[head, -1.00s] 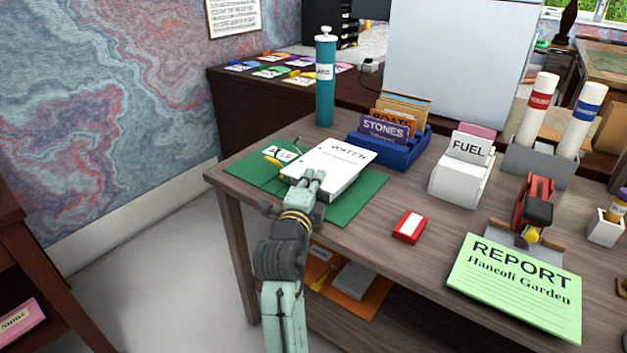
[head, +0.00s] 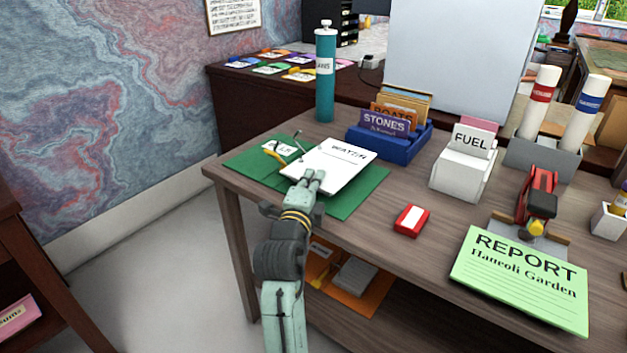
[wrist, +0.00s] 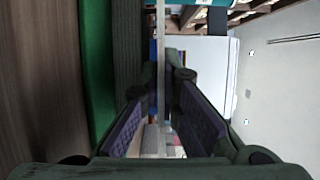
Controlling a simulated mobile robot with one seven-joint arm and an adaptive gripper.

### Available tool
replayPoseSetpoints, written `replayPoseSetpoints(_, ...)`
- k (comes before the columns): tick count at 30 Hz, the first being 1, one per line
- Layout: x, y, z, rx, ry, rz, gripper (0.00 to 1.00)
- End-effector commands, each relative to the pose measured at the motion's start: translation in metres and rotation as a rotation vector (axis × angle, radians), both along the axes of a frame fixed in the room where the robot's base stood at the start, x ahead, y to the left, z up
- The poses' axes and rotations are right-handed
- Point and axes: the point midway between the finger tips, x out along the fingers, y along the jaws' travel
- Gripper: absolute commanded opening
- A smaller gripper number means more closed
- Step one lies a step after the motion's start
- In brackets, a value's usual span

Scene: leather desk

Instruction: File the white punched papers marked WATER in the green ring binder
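The white papers (head: 345,160), with dark lettering that reads like WATER, are over the right half of the open green ring binder (head: 352,200). I cannot tell whether they touch it. The binder lies flat at the desk's left front corner. Its metal rings (head: 298,143) show at the papers' left edge, beside a yellow part (head: 273,153) and a white label. I cannot tell whether the rings pass through the holes. My gripper (head: 313,181) is at the papers' front edge. In the wrist view, the papers' thin edge (wrist: 162,75) runs between my fingers (wrist: 162,105), which are closed on it.
A teal cylinder (head: 325,80) and a blue file holder (head: 392,145) stand behind the binder. A white FUEL box (head: 462,178) is to the right. A red box (head: 411,220) and a green REPORT sheet (head: 520,280) lie at the front. Wood is bare around the red box.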

Motion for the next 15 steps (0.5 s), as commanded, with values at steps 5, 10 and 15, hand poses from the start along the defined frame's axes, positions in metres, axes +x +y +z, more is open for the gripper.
replayPoseSetpoints(5,-0.0001,0.0,-0.0016,0.0,-0.001,0.0,0.0)
replayPoseSetpoints(10,-0.0001,0.0,-0.0015,0.0,-0.001,0.0,0.0)
replayPoseSetpoints(15,0.0,-0.0001,-0.0019,0.0,0.0,0.0,0.14)
